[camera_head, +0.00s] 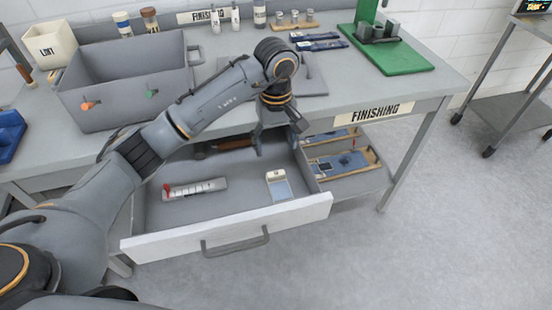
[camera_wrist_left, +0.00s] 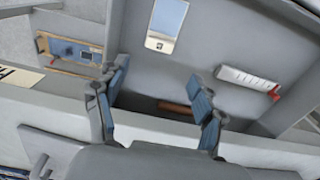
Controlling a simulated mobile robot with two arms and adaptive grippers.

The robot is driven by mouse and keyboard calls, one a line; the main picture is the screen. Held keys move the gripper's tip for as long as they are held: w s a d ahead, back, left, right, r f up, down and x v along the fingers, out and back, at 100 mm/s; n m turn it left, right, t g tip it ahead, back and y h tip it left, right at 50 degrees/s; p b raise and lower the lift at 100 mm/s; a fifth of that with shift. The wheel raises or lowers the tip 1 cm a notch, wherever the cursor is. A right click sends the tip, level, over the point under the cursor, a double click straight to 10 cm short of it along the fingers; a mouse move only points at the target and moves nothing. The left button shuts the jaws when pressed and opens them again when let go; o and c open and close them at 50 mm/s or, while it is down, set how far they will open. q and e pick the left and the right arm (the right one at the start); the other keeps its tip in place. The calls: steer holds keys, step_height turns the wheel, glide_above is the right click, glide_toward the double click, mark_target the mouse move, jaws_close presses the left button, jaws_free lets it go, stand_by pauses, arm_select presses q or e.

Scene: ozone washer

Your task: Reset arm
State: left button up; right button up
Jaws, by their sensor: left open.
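My left gripper (camera_head: 275,147) is at the end of my left arm, which reaches in from the left across the workbench. It points down over the back part of the open drawer (camera_head: 235,229), near the bench's front edge. Its two fingers are apart with nothing between them. They also show spread in the left wrist view (camera_wrist_left: 158,72), with the drawer floor beyond. My right gripper is in neither view.
The drawer holds a white strip with a red end (camera_head: 196,188), a pale blue-and-white item (camera_head: 279,185) and a brown-handled tool (camera_head: 232,144). A grey bin (camera_head: 120,102) and green stand (camera_head: 400,58) are on the bench.

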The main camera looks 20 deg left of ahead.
arm_select(q)
step_height(320, 180, up, 2)
stand_by(0.5)
